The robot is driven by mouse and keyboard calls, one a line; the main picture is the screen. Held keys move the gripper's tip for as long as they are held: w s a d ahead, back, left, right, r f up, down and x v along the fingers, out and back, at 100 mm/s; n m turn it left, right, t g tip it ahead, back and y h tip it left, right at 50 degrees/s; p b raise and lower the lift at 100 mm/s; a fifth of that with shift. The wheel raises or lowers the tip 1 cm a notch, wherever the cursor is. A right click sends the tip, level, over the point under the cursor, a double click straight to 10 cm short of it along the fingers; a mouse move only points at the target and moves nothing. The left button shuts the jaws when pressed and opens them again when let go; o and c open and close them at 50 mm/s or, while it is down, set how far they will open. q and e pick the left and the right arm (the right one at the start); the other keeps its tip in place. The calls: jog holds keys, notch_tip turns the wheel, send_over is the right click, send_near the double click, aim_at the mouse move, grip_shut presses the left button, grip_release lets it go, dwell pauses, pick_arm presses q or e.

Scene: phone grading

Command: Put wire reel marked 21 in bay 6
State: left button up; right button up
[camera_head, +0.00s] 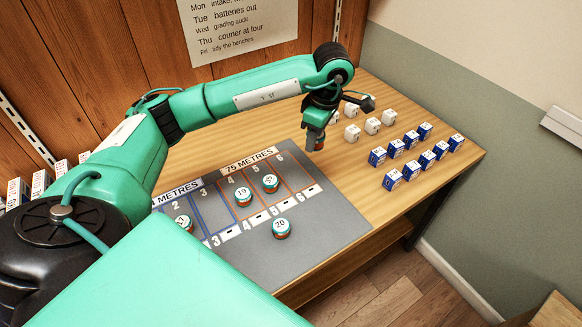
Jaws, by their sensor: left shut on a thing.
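My left gripper (317,138) points down over the mat's back right corner, beyond bay 6. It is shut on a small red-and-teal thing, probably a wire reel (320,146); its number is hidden. Bay 6 (291,172), in the orange-outlined 75 METRES group, looks empty. The reel marked 19 (243,195) sits in bay 4, and another reel (270,183), its number hard to read, sits in bay 5. The reel marked 20 (281,229) lies on the grey mat (335,228) in front of the bays. My right gripper is not in view.
A further reel (184,224) stands in the blue-outlined bays, close to my arm. Several white boxes (373,126) and blue boxes (394,178) stand on the table's (440,181) right. The mat's right part is clear. White boxes (40,183) stand at the far left.

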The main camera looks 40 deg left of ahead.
pick_arm(q)
jog(key=w+a+r+n+g+p, duration=0.1)
jog(key=w+a+r+n+p, duration=0.1)
jog(key=a+n, duration=0.65)
jog(key=n+h+p, duration=0.1)
jog(key=n+p, duration=0.1)
jog(key=n, duration=0.4)
send_over(294, 177)
notch_tip(294, 177, down, 9)
jog(key=shift+m, duration=0.25)
jog(key=f, duration=0.6)
jog(key=shift+w+d+f, duration=0.1)
jog(key=shift+w+f, duration=0.05)
jog(key=shift+w, duration=0.05)
jog(key=shift+f+p, duration=0.3)
jog(key=shift+f, duration=0.25)
notch_tip(294, 177, down, 4)
jog(key=shift+r+p, duration=0.1)
jog(key=shift+p, duration=0.25)
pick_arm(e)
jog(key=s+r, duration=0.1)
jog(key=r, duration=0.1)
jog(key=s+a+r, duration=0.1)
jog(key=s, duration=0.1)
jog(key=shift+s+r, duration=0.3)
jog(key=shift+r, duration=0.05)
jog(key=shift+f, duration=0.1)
